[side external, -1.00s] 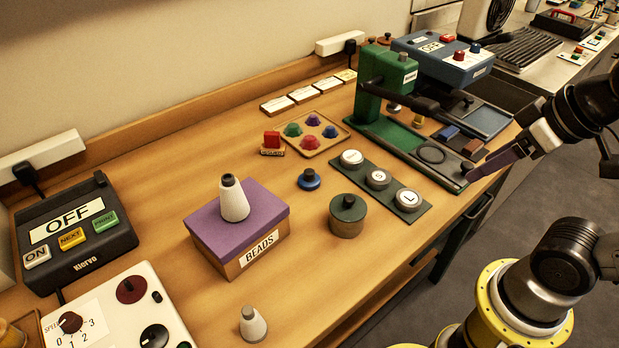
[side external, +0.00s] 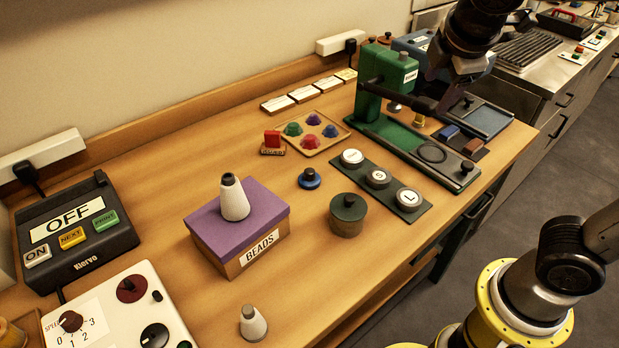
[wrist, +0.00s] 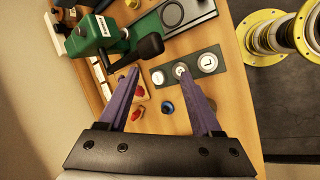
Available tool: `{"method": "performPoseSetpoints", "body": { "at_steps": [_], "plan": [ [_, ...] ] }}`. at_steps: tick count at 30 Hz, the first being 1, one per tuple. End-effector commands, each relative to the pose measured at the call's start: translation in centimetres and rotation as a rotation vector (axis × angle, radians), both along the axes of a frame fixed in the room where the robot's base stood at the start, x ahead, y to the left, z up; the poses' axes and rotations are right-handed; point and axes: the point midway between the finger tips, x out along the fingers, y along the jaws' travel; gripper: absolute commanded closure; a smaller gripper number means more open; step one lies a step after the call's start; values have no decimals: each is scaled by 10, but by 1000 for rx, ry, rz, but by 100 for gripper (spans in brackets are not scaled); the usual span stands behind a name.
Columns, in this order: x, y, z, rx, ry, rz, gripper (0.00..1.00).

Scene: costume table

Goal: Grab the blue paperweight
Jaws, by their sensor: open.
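The blue paperweight (side external: 309,181) is a small round blue disc with a dark knob. It sits on the wooden table between the bead box and the green board of round weights. In the wrist view the blue paperweight (wrist: 168,107) shows between my two purple fingers, below and apart from them. My gripper (wrist: 160,72) is open and empty. In the side view my gripper is high at the upper right, over the green press, and its fingertips are hard to make out there.
The green press (side external: 385,85) stands under my gripper. A lidded pot (side external: 347,222) is right of and nearer than the paperweight. A purple-topped box (side external: 215,235) bears a cone at left. A tray of coloured knobs (side external: 312,150) lies behind. Bare table surrounds the paperweight.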

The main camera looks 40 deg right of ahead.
Motion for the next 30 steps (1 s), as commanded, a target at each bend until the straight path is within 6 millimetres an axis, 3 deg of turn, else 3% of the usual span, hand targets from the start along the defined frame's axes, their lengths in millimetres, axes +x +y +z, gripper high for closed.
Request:
{"method": "performPoseSetpoints", "body": {
  "at_steps": [1, 3, 6, 12, 18, 24, 30],
  "plan": [
    [25, 11, -2, -110, 52, 125, 34],
    [55, 23, -2, -264, 113, 288, 34],
    [90, 44, -3, -449, 182, 473, 34],
    [139, 88, -9, -736, 285, 739, 34],
    [173, 136, -18, -983, 368, 942, 34],
    [172, 132, -93, -984, 378, 942, 34],
    [172, 132, -150, -980, 372, 939, 34]
  ]
}}
